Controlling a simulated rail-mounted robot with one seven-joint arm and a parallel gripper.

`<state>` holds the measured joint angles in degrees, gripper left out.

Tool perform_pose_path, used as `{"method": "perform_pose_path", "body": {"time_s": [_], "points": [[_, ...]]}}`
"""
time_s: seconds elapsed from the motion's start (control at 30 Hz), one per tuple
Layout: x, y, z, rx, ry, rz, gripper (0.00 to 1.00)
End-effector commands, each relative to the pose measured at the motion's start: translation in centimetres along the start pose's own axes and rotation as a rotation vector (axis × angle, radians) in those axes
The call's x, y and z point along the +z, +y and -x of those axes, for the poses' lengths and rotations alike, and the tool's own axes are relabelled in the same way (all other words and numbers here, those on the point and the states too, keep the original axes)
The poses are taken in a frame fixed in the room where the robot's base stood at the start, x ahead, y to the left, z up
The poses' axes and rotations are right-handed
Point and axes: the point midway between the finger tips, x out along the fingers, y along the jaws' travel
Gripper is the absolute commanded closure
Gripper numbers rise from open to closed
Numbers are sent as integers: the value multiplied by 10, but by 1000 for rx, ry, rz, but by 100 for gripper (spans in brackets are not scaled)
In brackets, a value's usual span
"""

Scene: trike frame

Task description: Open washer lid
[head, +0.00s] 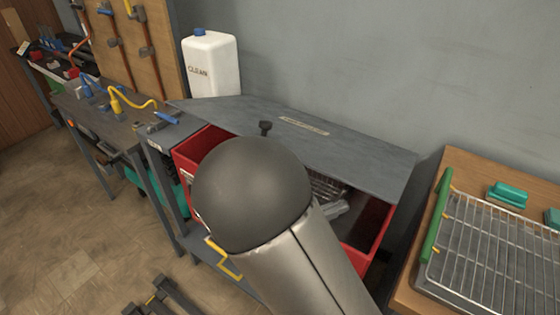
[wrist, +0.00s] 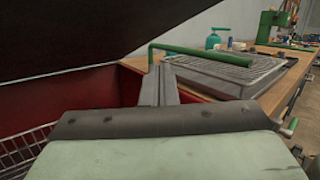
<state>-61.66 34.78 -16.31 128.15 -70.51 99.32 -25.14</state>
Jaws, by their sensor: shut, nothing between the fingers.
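The washer is a red tub (head: 369,240) with a flat grey lid (head: 360,150), which has a pale label strip and a black knob (head: 265,127). The lid stands partly raised, with a gap over the tub. The wrist view shows the lid's dark underside (wrist: 70,35) above the red inner wall (wrist: 85,92). My gripper (wrist: 158,72) is shut and empty, under the raised lid at the tub opening. I cannot tell whether it touches the lid. In the head view my arm hides the tub's front and middle.
A wire basket (wrist: 25,147) lies inside the tub. At the right, a wooden bench (head: 455,165) carries a wire rack (head: 500,250) with a green handle (head: 437,215). A white jug (head: 211,65) stands behind the washer, against the wall. A tool-covered workbench (head: 105,120) is at left.

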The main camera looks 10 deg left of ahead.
Motion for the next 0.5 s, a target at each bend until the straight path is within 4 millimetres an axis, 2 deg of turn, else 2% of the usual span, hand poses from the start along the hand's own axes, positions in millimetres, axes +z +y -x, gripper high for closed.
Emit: {"method": "perform_pose_path", "body": {"time_s": [0.03, 0.1, 0.2, 0.3, 0.37, 0.5], "points": [[2, 27, 28, 125, -58, -49, 100], [9, 58, 64, 282, -124, -121, 100], [18, 90, 114, 475, -198, -212, 100], [23, 106, 150, 602, -242, -272, 100], [26, 111, 162, 643, -256, -292, 100], [30, 116, 152, 637, -253, -292, 100]]}}
